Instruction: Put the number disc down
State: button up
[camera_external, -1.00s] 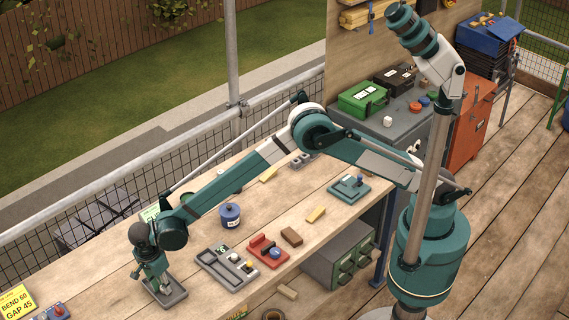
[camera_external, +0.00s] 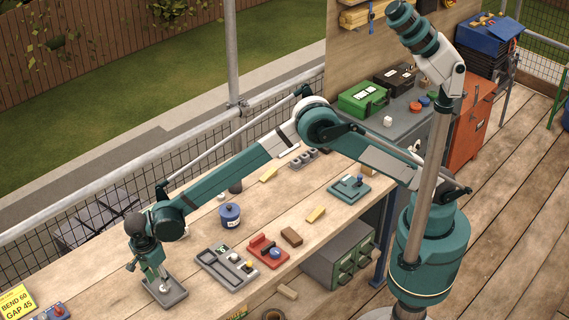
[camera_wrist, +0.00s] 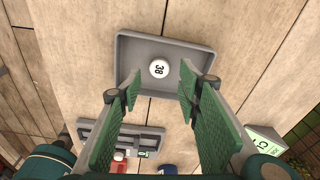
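A white number disc (camera_wrist: 158,69) marked 38 lies flat in a shallow grey tray (camera_wrist: 197,62) in the wrist view. The same tray (camera_external: 176,296) is on the bench at lower left in the external view, with the small pale disc (camera_external: 165,288) inside. My gripper (camera_wrist: 158,98) is open and empty. Its green-padded fingers stand apart on either side, and the disc shows beyond the tips, clear of them. In the external view my gripper (camera_external: 154,280) is just above the tray's left part.
A grey compartment tray (camera_external: 227,268), a red holder (camera_external: 268,252) and a blue pot (camera_external: 230,215) are to the right of the tray. A yellow card (camera_external: 17,302) reads BEND 60, GAP 45. Bare bench lies left of the tray.

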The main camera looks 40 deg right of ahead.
aim_at(157, 295)
notch_tip(157, 295, up, 8)
jog(key=shift+a+f, duration=0.15)
jog(key=shift+a, duration=0.3)
jog(key=shift+s, duration=0.1)
dwell(0.4)
dwell(0.3)
